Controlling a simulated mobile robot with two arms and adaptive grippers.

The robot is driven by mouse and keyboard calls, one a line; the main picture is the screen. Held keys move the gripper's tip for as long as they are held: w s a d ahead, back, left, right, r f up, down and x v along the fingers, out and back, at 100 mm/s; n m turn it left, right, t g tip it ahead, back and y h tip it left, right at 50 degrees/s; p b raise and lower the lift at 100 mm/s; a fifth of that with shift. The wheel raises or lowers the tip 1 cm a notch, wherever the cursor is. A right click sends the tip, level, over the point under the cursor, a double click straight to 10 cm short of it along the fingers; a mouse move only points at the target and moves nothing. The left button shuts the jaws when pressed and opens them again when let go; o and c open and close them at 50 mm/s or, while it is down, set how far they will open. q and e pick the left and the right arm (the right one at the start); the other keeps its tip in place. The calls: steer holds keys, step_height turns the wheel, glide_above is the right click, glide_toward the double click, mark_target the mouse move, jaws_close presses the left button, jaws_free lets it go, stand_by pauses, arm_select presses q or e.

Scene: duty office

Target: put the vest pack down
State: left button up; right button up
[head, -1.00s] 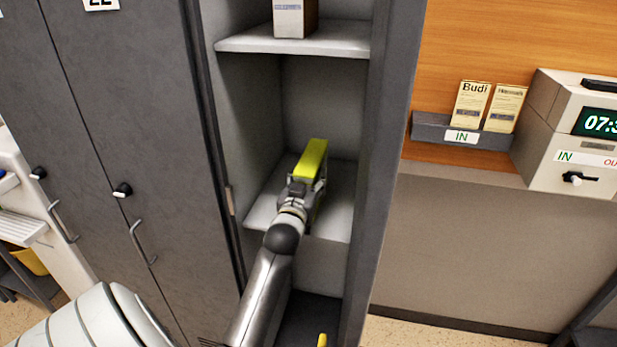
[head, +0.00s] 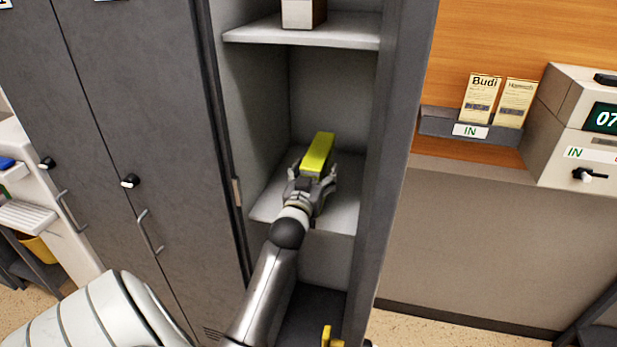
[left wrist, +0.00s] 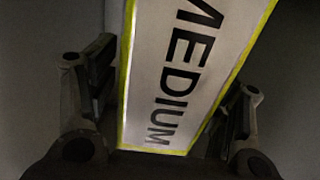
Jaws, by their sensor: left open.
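The vest pack (head: 319,150) is a yellow-green box lying on the middle shelf (head: 342,211) of the open locker. In the left wrist view its white face reads MEDIUM and the vest pack (left wrist: 180,75) lies between the fingers. My left gripper (head: 313,178) is open around its near end, with the fingers spread to either side. In the left wrist view the left gripper (left wrist: 165,105) shows gaps beside the pack. The pack's underside is hidden. My right gripper is not in view.
An upper shelf (head: 305,33) holds a small box (head: 303,13). The locker's right side wall (head: 396,150) and closed grey locker doors (head: 140,120) flank the arm. A card rack (head: 455,125) and time clock (head: 580,150) are at right. A yellow item (head: 331,338) shows low in the locker.

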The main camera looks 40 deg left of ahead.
arm_select(q)
steer(key=b+v, duration=0.2)
steer(key=v, duration=0.9)
steer(key=shift+s, duration=0.25)
